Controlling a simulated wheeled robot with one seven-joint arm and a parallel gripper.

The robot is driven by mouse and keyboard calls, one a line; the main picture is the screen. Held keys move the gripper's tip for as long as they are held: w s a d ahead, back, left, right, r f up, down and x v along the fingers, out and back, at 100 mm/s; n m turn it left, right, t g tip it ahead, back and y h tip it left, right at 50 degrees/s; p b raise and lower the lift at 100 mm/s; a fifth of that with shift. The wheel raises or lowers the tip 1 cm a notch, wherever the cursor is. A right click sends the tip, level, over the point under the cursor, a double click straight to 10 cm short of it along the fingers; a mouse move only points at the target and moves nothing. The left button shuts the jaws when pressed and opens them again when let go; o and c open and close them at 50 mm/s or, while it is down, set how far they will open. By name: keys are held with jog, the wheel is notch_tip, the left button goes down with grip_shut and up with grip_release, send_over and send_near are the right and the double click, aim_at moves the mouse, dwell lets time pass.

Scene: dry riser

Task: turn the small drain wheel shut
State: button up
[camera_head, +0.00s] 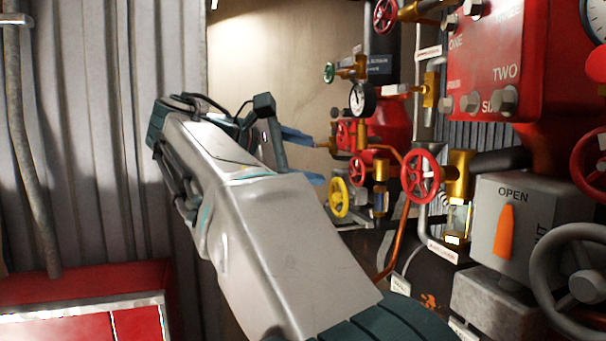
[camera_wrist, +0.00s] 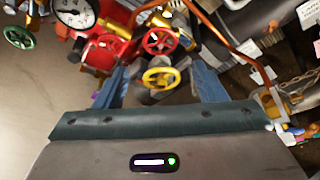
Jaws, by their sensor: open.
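Several small handwheels sit on the pipework, and no label that I can read marks one as the drain. A yellow wheel (camera_head: 338,197) is lowest of the cluster; in the wrist view the yellow wheel (camera_wrist: 161,78) shows between my fingers, beyond their tips. A red wheel (camera_head: 362,172) is just above it, also in the wrist view (camera_wrist: 159,40). A green wheel (camera_head: 328,72) is higher up. My gripper (camera_head: 312,160) is open and empty, left of the cluster; its two blue fingers frame the wrist view (camera_wrist: 160,82). I see no contact with any wheel.
A larger red wheel (camera_head: 420,176) and a grey box (camera_head: 510,225) with an orange handle stand to the right. A gauge (camera_head: 362,98) is above the cluster. A copper pipe (camera_wrist: 225,35) runs near my right finger in the wrist view. The corrugated wall (camera_head: 100,130) is left.

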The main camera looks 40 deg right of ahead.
aim_at(355, 171)
jog(key=p+x, duration=0.2)
jog(key=x, duration=1.1)
jog(key=shift+d+f, duration=0.1)
jog(key=shift+d, duration=0.05)
jog(key=c, duration=0.7)
